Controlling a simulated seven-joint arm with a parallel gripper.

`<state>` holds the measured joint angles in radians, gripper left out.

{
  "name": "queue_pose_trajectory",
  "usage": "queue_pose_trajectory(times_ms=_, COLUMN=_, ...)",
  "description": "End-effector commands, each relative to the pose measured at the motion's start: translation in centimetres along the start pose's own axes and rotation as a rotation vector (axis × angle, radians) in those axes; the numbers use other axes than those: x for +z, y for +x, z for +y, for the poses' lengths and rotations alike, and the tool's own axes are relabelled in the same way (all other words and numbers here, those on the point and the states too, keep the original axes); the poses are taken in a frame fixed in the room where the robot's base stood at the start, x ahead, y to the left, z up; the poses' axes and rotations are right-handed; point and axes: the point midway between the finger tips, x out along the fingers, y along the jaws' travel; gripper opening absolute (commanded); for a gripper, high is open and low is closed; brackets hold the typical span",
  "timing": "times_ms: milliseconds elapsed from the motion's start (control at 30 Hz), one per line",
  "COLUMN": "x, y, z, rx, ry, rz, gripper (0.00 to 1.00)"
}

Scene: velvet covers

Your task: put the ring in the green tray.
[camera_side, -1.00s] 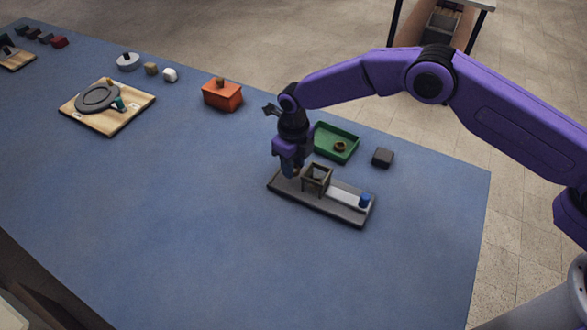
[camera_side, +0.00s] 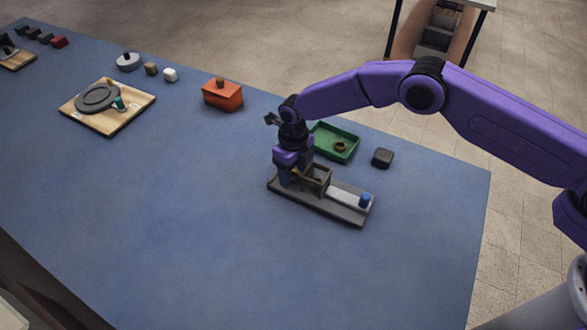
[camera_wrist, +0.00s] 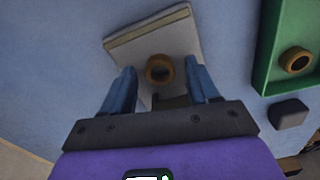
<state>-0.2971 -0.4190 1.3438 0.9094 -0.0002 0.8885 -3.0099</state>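A brown ring (camera_wrist: 159,69) lies over the left end of a grey board (camera_side: 345,213). My gripper (camera_wrist: 161,76) points down there; its two blue fingers are apart, one on each side of the ring, with small gaps visible in the wrist view. In the side view my gripper (camera_side: 291,183) is low at that end of the board and largely hides the ring. The green tray (camera_side: 318,128) is behind the board; it also shows at the right of the wrist view (camera_wrist: 267,55). Another brown ring (camera_side: 340,147) lies inside the tray.
A small brown frame (camera_side: 318,180) stands on the board close right of my gripper. A blue cylinder (camera_side: 365,200) is at the board's right end. A dark block (camera_side: 382,158) sits right of the tray. An orange box (camera_side: 222,96) stands back left. The front table is clear.

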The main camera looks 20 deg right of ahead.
Motion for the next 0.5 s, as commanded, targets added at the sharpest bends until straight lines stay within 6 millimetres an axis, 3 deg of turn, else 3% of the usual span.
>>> queue_pose_trajectory(times_ms=233, x=0.1, y=-1.6, z=0.0, rx=0.000, ry=0.000, rz=-0.003, gripper=0.60)
queue_pose_trajectory(times_ms=500, x=0.3, y=-7.0, z=-0.1, rx=0.001, ry=0.000, rz=-0.005, gripper=0.60)
